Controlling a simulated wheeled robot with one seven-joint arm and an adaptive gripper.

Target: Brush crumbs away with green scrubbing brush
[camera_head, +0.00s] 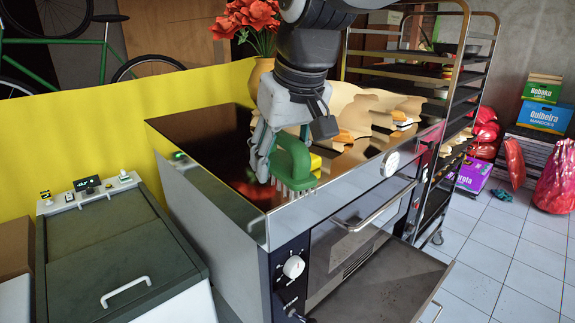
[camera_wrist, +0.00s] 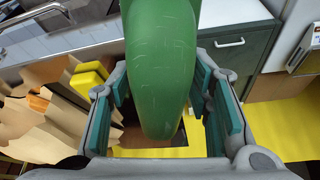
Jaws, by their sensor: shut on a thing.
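My gripper (camera_head: 272,150) points down over the oven's dark top and is shut on the green scrubbing brush (camera_head: 293,157). The brush's pale bristles face down, close to the top's front edge; I cannot tell whether they touch it. In the wrist view the green brush (camera_wrist: 160,60) fills the middle, between the teal-padded fingers of my gripper (camera_wrist: 165,112). I cannot make out any crumbs clearly. A yellow block (camera_head: 315,163) lies on the oven top just behind the brush, partly hidden by it; it also shows in the wrist view (camera_wrist: 88,80).
The oven (camera_head: 215,210) has its door (camera_head: 380,290) hanging open. Crumpled brown paper (camera_head: 375,112) with small orange items lies on its right side. A flower vase (camera_head: 258,75) stands behind, a metal rack (camera_head: 470,65) at right, a dark-lidded chest (camera_head: 105,245) at left.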

